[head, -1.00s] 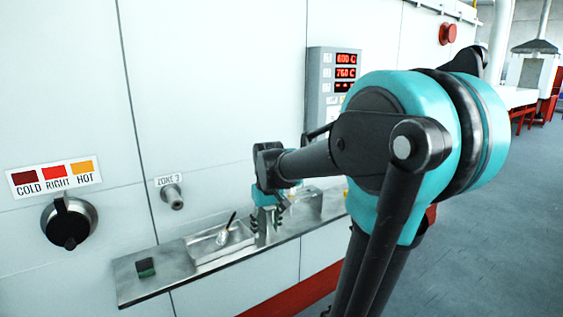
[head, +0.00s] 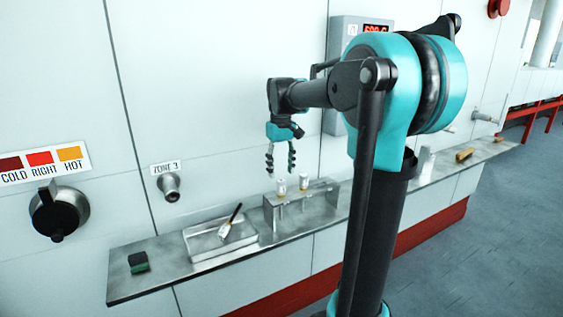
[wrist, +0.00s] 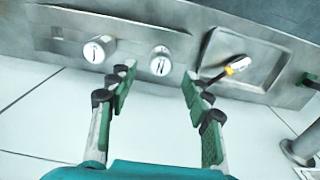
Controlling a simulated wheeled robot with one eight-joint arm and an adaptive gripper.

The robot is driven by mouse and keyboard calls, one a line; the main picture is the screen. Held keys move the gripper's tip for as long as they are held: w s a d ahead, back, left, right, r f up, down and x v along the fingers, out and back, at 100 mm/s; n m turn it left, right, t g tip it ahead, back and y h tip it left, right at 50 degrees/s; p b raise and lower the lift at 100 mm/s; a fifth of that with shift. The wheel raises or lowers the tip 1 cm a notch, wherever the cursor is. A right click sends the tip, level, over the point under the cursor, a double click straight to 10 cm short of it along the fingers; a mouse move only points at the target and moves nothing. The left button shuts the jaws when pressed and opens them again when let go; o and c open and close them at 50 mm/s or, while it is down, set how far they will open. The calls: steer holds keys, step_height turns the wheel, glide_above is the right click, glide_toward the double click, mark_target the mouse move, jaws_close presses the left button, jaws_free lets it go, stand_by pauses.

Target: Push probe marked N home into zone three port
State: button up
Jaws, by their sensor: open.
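Two white-capped probes stand upright in a metal rack on the shelf. In the wrist view the cap nearer the tray appears to read N; this probe N (wrist: 160,63) is the left one in the head view (head: 282,187). The other probe (wrist: 97,50) has a mark I cannot read surely; it also shows in the head view (head: 304,182). My gripper (head: 281,170) is open and empty above the rack, its fingers pointing down. In the wrist view the fingertips (wrist: 159,72) lie either side of probe N's cap. The zone 3 port (head: 169,187) is a metal stub on the wall.
The rack (head: 270,219) stands beside a shallow tray (head: 203,254) with a brush (head: 230,222) in it. A green-and-black block (head: 139,262) lies at the shelf's left end. A dial (head: 58,211) is on the wall. Space before the port is clear.

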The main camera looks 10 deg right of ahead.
mark_target(281, 180)
steer(key=shift+f, duration=3.35)
steer(key=c, duration=1.1)
steer(key=shift+r, duration=0.15)
step_height(281, 180, up, 12)
steer(key=shift+r, duration=0.1)
